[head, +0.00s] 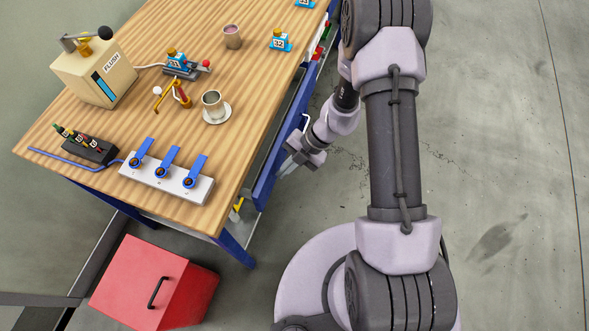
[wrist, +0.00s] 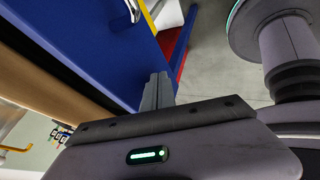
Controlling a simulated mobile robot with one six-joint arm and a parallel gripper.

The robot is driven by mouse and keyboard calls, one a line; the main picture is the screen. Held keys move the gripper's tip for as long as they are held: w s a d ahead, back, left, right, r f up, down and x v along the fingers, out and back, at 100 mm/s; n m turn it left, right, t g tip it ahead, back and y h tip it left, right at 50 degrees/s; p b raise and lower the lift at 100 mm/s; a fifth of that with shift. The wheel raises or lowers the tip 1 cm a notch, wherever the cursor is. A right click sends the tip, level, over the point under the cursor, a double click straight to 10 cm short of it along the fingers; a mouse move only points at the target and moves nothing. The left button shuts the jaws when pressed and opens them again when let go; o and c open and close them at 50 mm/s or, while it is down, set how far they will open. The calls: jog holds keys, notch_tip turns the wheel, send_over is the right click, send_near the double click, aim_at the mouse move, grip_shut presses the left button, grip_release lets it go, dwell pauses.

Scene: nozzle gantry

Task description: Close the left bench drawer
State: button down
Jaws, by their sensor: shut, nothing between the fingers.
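The bench drawer has a blue front (head: 267,186) with a silver handle (head: 305,122). It stands out from the bench's long edge, and a grey strip of its inside shows behind the front, so it looks partly open. My gripper (head: 287,166) is at the outer face of this front, below the handle in the head view. In the wrist view the shut, empty fingers (wrist: 157,91) are against or very close to the blue front (wrist: 95,42); contact cannot be told. The handle (wrist: 132,10) shows at the top there.
The wooden bench (head: 180,35) carries a valve block (head: 165,183), a cup on a saucer (head: 212,103) and a flush box (head: 95,72). A red cabinet (head: 140,285) stands on the floor at lower left. The floor (head: 510,130) to the right is clear.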

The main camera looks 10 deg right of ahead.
jog(key=shift+w+a, duration=0.45)
jog(key=shift+a, duration=0.4)
